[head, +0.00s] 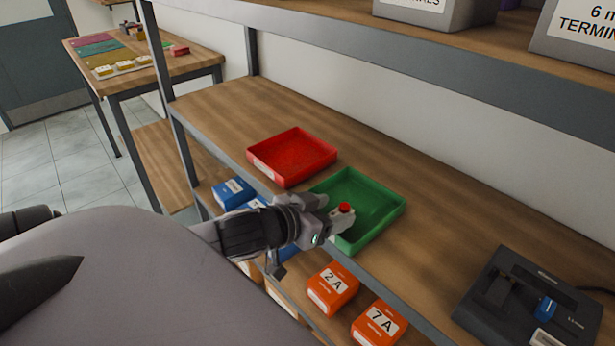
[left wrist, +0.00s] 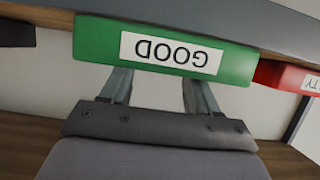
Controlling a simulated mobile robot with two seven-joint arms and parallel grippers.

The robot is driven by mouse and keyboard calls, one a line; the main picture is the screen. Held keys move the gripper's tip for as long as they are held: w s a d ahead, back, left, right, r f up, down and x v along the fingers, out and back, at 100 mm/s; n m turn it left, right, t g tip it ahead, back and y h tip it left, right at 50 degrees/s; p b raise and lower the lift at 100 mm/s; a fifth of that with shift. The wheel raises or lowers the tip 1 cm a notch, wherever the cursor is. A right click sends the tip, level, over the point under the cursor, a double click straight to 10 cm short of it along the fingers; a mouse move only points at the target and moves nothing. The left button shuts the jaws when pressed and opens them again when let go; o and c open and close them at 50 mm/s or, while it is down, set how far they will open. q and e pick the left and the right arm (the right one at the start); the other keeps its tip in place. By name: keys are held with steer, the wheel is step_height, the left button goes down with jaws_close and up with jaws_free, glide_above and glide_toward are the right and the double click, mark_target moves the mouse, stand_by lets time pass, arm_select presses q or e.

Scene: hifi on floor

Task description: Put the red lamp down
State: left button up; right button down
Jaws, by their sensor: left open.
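The red lamp (head: 345,208) shows as a small red cap at the tip of my left gripper (head: 341,219), over the near-left part of the green tray (head: 386,212). The gripper hides what is below the cap, so I cannot tell whether the lamp touches the tray floor. In the left wrist view my left gripper (left wrist: 157,80) has its fingers apart, in front of the green tray's upside-down GOOD label (left wrist: 170,53). The lamp is not visible there. My right gripper is not in view.
A red tray (head: 292,156) stands left of the green tray on the wooden shelf (head: 440,200). A black device (head: 525,300) is at the right. Orange boxes (head: 333,288) and blue boxes (head: 233,192) sit on the level below. A grey upright (head: 172,110) stands at the shelf's left end.

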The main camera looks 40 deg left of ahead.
arm_select(q)
steer(key=shift+d+v, duration=0.2)
steer(key=shift+v, duration=2.85)
steer(key=s+d+f+g, duration=0.1)
steer(key=s+d+f, duration=0.1)
steer(key=f, duration=0.6)
steer(key=s+d+f+m+g, duration=0.1)
steer(key=s+d+f, duration=0.2)
steer(key=f, duration=0.4)
steer(key=s+d+f+g+h, duration=0.1)
steer(key=s+d+f, duration=0.1)
steer(key=d+f, duration=0.3)
step_height(320, 180, down, 4)
steer(key=shift+r+m, duration=0.1)
steer(key=shift+m, duration=0.2)
steer(key=shift+s, duration=0.15)
